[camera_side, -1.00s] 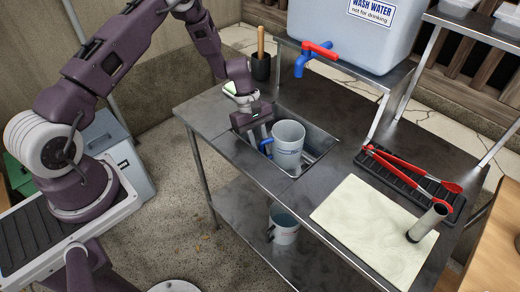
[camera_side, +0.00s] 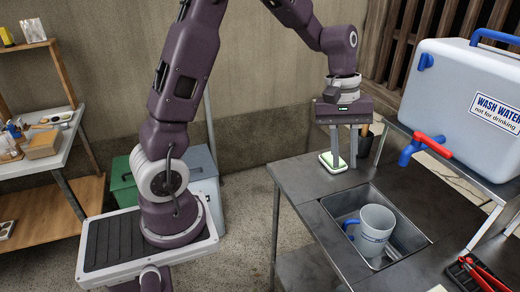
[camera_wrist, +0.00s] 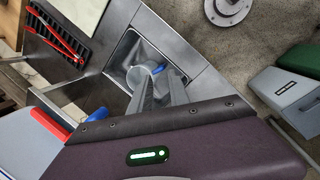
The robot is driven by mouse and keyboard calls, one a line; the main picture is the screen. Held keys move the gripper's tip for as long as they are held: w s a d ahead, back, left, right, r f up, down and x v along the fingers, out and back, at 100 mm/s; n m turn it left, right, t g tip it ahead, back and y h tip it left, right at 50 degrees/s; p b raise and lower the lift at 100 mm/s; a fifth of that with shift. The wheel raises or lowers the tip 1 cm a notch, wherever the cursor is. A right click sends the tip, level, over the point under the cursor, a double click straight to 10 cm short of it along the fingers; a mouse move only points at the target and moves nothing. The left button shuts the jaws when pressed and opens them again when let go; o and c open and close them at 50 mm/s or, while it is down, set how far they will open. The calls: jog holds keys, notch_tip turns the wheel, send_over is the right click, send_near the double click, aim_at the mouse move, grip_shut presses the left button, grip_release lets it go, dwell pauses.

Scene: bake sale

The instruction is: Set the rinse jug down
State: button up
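The rinse jug (camera_side: 376,228) is pale grey with a blue handle and dark writing. It stands upright in the sunken sink basin (camera_side: 411,232) of the metal table, its handle to the left. In the wrist view the jug (camera_wrist: 137,78) and its basin lie beyond my fingertips. My gripper (camera_side: 345,163) is up and left of the jug, clear of it, fingers pointing down. Its two fingers are apart with nothing between them; they also show apart in the wrist view (camera_wrist: 158,84).
A green and white item (camera_side: 333,162) lies at the table's back corner, close behind my fingers. The wash water tank (camera_side: 450,90) with its red-and-blue tap (camera_side: 425,146) stands right of the basin. Red tongs (camera_wrist: 55,36) lie on a black rack. The tabletop left of the basin is bare.

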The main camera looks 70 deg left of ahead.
jog(key=s+d+r+m+t+y, duration=0.25)
jog(key=s+r+m, duration=0.25)
jog(key=s+r, duration=0.45)
jog(key=s+m+t, duration=0.2)
jog(key=s+m, duration=0.3)
jog(key=s, duration=0.8)
